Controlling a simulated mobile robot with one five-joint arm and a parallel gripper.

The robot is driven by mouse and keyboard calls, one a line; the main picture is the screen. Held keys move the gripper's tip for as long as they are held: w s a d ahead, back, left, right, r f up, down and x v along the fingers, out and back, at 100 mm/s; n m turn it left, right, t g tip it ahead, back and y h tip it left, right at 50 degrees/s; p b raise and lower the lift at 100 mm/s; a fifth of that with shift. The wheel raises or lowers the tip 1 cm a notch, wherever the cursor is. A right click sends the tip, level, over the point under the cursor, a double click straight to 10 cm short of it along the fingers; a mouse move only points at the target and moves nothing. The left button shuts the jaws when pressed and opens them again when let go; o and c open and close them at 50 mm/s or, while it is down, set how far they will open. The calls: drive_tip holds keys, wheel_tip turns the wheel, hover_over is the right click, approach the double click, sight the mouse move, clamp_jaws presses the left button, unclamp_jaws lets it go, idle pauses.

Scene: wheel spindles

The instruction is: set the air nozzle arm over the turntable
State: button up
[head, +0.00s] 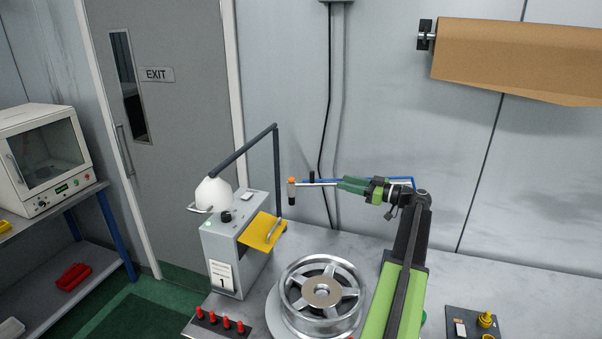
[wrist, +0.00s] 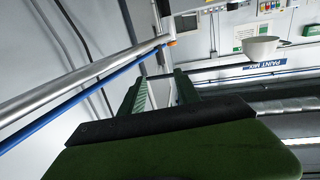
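The air nozzle arm (head: 318,184) is a silver tube with a dark, orange-topped nozzle (head: 291,191) at its left end. A blue hose runs along it. In the wrist view the tube (wrist: 80,80) crosses from lower left to top centre, beyond my fingertips. My green gripper (head: 346,184) is close to the tube in the head view; whether they touch is unclear. In the wrist view its fingers (wrist: 160,80) are apart with nothing visible between them. A silver spoked wheel (head: 322,292) sits on the turntable (head: 284,325), lower in the picture than the nozzle.
A grey box (head: 226,247) with a yellow flap (head: 262,232) and a white lamp on a dark bracket stands left of the wheel. Red pegs (head: 222,322) line the bench front. A dark tray (head: 474,322) is at right. A brown paper roll (head: 515,58) hangs on the wall.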

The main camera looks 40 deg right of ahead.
drive_tip(key=x, duration=1.6)
drive_tip(key=shift+w, duration=0.3)
drive_tip(key=shift+a+f, duration=0.1)
drive_tip(key=shift+c, duration=0.2)
clamp_jaws()
drive_tip(key=shift+s, duration=0.1)
